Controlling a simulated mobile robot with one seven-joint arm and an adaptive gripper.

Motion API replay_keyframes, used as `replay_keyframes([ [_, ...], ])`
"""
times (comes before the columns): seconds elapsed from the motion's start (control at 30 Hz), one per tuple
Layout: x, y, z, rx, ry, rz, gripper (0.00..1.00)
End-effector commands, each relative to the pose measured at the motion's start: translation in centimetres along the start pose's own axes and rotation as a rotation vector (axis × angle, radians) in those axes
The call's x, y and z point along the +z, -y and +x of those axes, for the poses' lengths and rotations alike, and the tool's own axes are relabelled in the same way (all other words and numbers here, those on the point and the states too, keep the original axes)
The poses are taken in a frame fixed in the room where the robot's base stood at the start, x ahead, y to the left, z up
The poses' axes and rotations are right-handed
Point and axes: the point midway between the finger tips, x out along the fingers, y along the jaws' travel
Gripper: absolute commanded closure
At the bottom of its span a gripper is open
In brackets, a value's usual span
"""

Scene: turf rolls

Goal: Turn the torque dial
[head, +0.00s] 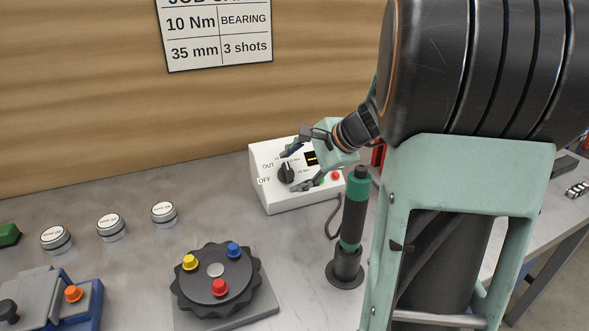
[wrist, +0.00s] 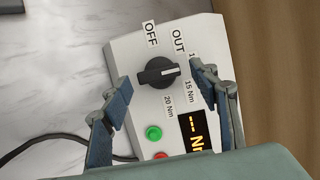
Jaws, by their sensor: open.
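The torque dial (head: 286,173) is a black knob with a raised grip bar on the sloped face of a white control box (head: 290,204). In the wrist view the dial (wrist: 158,72) sits between the two fingers of my gripper (wrist: 160,77), with gaps on both sides. My gripper (head: 291,171) is open and empty, reaching in from the right. Labels OFF, OUT, 15 Nm and 20 Nm surround the dial; another is partly covered by a finger. The bar lies crosswise in the wrist view, a pale mark toward its right end. The display (wrist: 193,131) shows dashes, partly hidden.
A green button (wrist: 153,132) and a red button (wrist: 161,155) sit beside the dial. A black-and-green tool (head: 354,210) stands upright close by. A job card (head: 218,34) reads 10 Nm. A black turntable (head: 217,275) with coloured knobs stands in front.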

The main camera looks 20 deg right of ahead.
Motion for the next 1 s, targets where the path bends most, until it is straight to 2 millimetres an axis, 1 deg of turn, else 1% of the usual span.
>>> replay_keyframes([
  [0.17,0.0,0.0,-0.4,-0.001,0.000,-0.001,0.45],
  [0.27,-0.1,0.1,-1.5,-0.003,-0.002,-0.001,0.45],
  [0.37,0.0,0.1,-3.4,-0.004,-0.003,-0.002,0.45],
  [0.5,-0.1,0.2,-6.5,-0.005,-0.004,-0.001,0.45],
  [0.6,0.0,0.1,-8.6,-0.004,-0.002,-0.002,0.45],
  [0.7,0.0,0.1,-10.2,-0.003,-0.003,0.000,0.45],
  [0.83,-0.1,0.0,-11.5,-0.001,-0.002,0.000,0.45],
  [1.0,0.0,0.0,-12.1,0.000,0.000,0.000,0.45],
])
